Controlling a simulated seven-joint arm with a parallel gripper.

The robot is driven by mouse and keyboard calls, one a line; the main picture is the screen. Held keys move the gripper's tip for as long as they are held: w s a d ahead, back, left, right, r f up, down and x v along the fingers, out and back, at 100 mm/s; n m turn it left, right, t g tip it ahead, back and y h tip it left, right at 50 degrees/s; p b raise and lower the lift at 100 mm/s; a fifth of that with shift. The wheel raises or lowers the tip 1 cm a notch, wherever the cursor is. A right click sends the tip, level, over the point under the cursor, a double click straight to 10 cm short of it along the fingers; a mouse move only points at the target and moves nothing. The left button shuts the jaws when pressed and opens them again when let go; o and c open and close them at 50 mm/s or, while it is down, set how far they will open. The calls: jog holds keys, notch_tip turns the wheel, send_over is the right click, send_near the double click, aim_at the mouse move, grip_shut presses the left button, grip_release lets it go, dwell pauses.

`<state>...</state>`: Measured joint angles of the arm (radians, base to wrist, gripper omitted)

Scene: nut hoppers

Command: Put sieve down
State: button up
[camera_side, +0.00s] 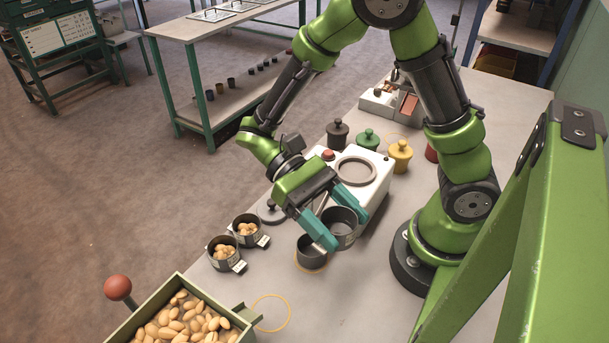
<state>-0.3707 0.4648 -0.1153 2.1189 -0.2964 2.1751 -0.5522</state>
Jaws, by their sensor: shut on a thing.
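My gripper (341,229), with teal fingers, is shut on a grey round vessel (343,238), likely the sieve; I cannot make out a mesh. One finger lies on each side of its rim. A second grey round cup (311,253) stands just left of it, partly covered by the near finger, with a thin yellow ring (312,270) around its foot. I cannot tell whether the held vessel touches the table or that cup.
A white machine (378,187) with a red button and round top stands behind the gripper. Two nut-filled cups (222,259) (247,236) stand left. A hopper of nuts (241,322) is at front left; an empty yellow ring (271,312) lies beside it. Lidded pots (400,158) stand behind.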

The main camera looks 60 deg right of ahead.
jog(key=w+a+r+m+t+y, duration=0.3)
jog(key=w+a+m+y, duration=0.3)
jog(key=a+y, duration=0.15)
jog(key=shift+m+t+h, duration=0.3)
jog(key=shift+t+h, duration=0.05)
jog(key=shift+t, duration=0.05)
jog(key=f, duration=1.4)
jog(key=shift+s+a, duration=0.2)
jog(key=shift+a, duration=0.15)
jog(key=a, duration=0.4)
jog(key=shift+f, duration=0.65)
jog(key=shift+f, duration=0.1)
jog(key=o, duration=1.1)
jog(key=shift+c, duration=0.2)
